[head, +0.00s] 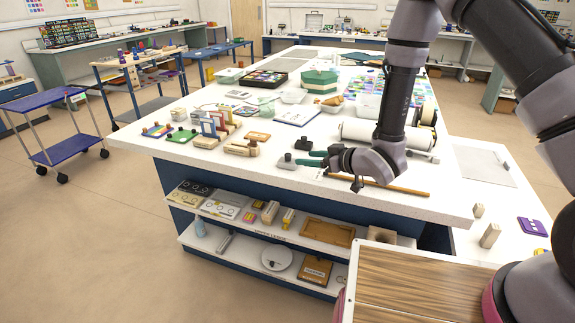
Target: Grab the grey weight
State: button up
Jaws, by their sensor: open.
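Two small dark grey pieces that look like weights stand near the front edge of the white worktop: one grey weight (286,162) at the front, and another grey piece (303,145) just behind it. I cannot tell which one the task means. My gripper (341,181) hangs over the worktop to the right of both, pointing down, with its fingers apart and nothing visible between them. It is apart from both grey pieces.
A green-handled tool (311,162) lies between the front weight and my gripper. A wooden rod (395,187) lies beneath and right of my gripper. A white roll (362,132) lies behind my arm. Wooden blocks (241,148) stand left. The worktop's front edge is close.

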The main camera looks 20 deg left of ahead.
aim_at(293, 163)
jog(key=x, duration=0.7)
jog(key=shift+a+r, duration=0.1)
jog(key=shift+r, duration=0.05)
grip_shut()
dwell(1.2)
